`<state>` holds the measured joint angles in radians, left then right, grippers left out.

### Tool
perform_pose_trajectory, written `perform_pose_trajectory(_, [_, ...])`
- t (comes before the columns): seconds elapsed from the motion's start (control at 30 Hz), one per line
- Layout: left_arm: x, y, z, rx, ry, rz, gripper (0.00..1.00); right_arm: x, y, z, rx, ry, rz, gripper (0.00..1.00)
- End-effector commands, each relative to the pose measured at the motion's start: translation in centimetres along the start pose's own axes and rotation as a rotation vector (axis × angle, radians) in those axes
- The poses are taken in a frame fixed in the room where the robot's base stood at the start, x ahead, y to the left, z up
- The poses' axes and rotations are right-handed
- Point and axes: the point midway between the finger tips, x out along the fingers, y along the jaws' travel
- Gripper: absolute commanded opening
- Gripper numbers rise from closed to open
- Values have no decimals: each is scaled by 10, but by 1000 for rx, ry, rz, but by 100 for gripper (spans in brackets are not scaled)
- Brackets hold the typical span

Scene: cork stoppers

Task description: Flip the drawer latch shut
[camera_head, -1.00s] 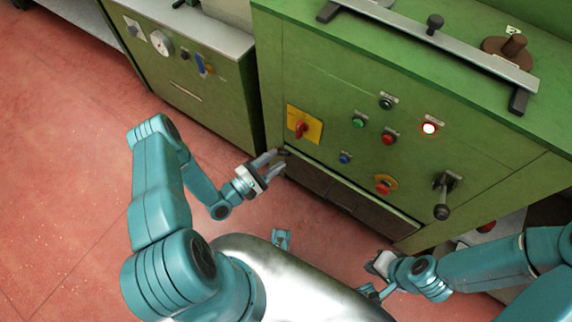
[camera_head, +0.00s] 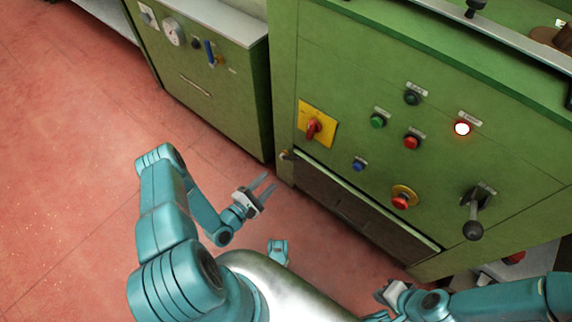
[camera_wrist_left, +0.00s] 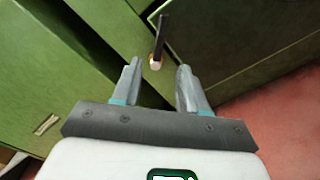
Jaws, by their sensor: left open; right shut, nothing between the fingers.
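The drawer latch (camera_wrist_left: 160,40) is a small dark lever with a pale, brassy end, at the cabinet edge beside the drawer. In the head view the latch (camera_head: 287,155) is tiny, at the upper left corner of the dark drawer front (camera_head: 350,200). Whether it is shut cannot be told. My left gripper (camera_head: 269,187) is open and empty, apart from the latch, below and left of it. In the left wrist view the latch lies just beyond and between the fingertips of this gripper (camera_wrist_left: 159,67). My right gripper (camera_head: 382,294) is shut and empty at the bottom, partly hidden.
The green cabinet (camera_head: 450,160) carries a yellow panel with a red switch (camera_head: 314,128), several buttons, a lit lamp (camera_head: 462,128) and a black-knobbed lever (camera_head: 474,222). A smaller green cabinet (camera_head: 220,100) stands left. Red floor (camera_head: 80,180) is free at left.

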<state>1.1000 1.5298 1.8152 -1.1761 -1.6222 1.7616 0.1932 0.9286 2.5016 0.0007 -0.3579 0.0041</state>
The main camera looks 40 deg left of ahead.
Motion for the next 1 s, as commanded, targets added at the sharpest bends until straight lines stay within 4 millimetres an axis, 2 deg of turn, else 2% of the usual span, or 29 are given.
perform_pose_trajectory(0.03, [14, -2, 0, 3, -7, -2, 43, 5, 2, -1, 2, 2, 0, 0])
perform_pose_trajectory(0.2, [55, -3, 1, 2, -6, 0, 43, 12, 6, -3, 8, 8, 1, 0])
perform_pose_trajectory(0.4, [89, -3, 1, 2, -3, 0, 43, 19, 10, -5, 13, 13, 2, 0])
perform_pose_trajectory(0.6, [104, -2, 2, 1, -2, 1, 43, 21, 11, -6, 16, 15, 2, 0])
perform_pose_trajectory(0.87, [104, -1, 1, 0, 0, 1, 43, 20, 11, -6, 16, 15, 2, 0])
perform_pose_trajectory(0.9, [104, -1, 1, 0, 0, 1, 30, 20, 11, -6, 16, 15, 2, 0])
perform_pose_trajectory(1.0, [104, -1, 1, 0, 0, 1, 0, 20, 11, -6, 15, 15, 2, 0])
